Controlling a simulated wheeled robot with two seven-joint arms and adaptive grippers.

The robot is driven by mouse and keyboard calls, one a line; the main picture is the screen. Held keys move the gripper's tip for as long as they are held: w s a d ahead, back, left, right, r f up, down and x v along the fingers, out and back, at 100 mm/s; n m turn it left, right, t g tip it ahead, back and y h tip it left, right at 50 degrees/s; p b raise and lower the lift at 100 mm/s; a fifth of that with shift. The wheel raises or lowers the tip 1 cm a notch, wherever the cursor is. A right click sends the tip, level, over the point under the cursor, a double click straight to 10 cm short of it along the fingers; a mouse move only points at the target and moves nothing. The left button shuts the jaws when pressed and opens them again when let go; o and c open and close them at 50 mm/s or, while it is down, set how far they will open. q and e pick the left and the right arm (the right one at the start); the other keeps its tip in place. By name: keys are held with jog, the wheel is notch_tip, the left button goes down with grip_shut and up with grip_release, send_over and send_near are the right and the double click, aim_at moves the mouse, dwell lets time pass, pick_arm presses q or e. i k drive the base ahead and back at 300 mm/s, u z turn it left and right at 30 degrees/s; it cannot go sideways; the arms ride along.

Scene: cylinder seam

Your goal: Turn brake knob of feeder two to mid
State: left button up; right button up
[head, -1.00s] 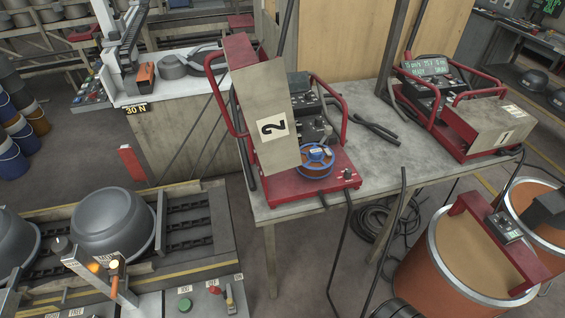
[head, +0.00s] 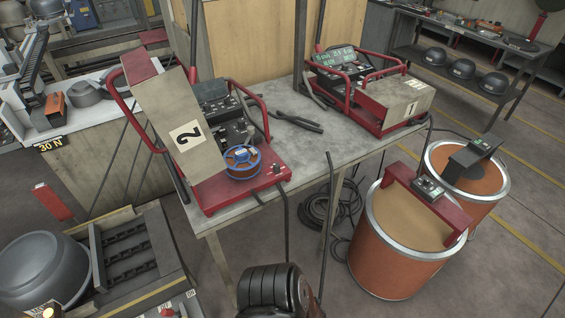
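Feeder two is the red-framed unit on the grey table, with a raised beige side cover (head: 188,130) marked 2. A blue-flanged spool (head: 242,162) with orange-brown wire sits low at its front. A small dark knob (head: 277,168) stands on the front right corner of its red base (head: 225,190). I cannot tell whether this is the brake knob, and its setting is too small to read. A dark ribbed part, which looks like part of my arm, shows at the bottom edge below the table. Neither gripper's fingers are in view.
Feeder one (head: 395,105) stands at the table's back right. Black tongs (head: 298,122) lie between the feeders. The table (head: 325,150) is bare at front right. Orange drums (head: 395,240) stand right of it. A black cable hangs in front.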

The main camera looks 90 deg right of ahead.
aim_at(277, 167)
jog(key=k, duration=0.9)
jog(key=z, duration=0.15)
